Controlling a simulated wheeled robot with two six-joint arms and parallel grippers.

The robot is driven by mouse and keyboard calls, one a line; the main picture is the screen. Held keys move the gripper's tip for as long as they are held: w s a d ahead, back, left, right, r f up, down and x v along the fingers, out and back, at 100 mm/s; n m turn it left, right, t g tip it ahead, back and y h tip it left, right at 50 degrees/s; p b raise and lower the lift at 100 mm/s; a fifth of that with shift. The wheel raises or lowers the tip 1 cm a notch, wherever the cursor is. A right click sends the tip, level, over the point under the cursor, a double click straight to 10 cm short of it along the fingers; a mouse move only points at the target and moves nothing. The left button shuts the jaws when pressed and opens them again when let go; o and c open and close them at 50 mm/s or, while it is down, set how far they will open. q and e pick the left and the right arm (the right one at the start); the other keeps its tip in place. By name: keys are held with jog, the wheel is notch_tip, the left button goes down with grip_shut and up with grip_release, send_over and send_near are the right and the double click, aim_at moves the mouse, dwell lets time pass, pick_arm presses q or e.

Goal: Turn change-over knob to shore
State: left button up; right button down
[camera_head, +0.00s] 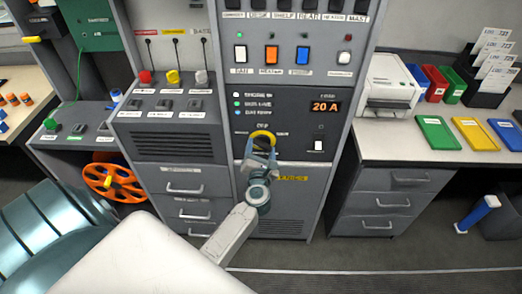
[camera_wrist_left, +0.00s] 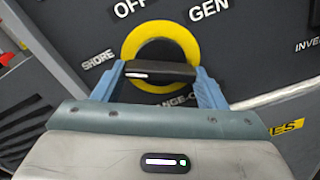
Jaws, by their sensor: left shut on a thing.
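The change-over knob has a black bar handle (camera_wrist_left: 160,72) in front of a yellow ring (camera_wrist_left: 180,29). The ring also shows on the grey panel in the head view (camera_head: 262,134). My left gripper (camera_head: 261,150) reaches up to the knob from below, and its blue fingers (camera_wrist_left: 160,80) are shut on the ends of the handle. The handle lies about level in the left wrist view, with a white mark toward its left end. The SHORE label (camera_wrist_left: 98,58) is left of the ring, OFF (camera_wrist_left: 130,8) above left, GEN (camera_wrist_left: 208,8) above right. My right gripper is not in view.
Above the knob are a 20 A display (camera_head: 326,107) and a row of coloured switches (camera_head: 271,54). An orange reel (camera_head: 108,181) stands at left. A counter with a printer (camera_head: 390,84) and coloured trays (camera_head: 437,133) is at right. The floor in front is clear.

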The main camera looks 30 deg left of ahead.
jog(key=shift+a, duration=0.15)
pick_arm(q)
jog(key=o, duration=1)
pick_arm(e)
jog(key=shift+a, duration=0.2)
pick_arm(q)
jog(key=shift+s+d, duration=0.1)
jog(key=b+v, duration=0.2)
jog(key=v, duration=0.8)
jog(key=shift+s+d, duration=0.15)
jog(key=shift+s, duration=0.15)
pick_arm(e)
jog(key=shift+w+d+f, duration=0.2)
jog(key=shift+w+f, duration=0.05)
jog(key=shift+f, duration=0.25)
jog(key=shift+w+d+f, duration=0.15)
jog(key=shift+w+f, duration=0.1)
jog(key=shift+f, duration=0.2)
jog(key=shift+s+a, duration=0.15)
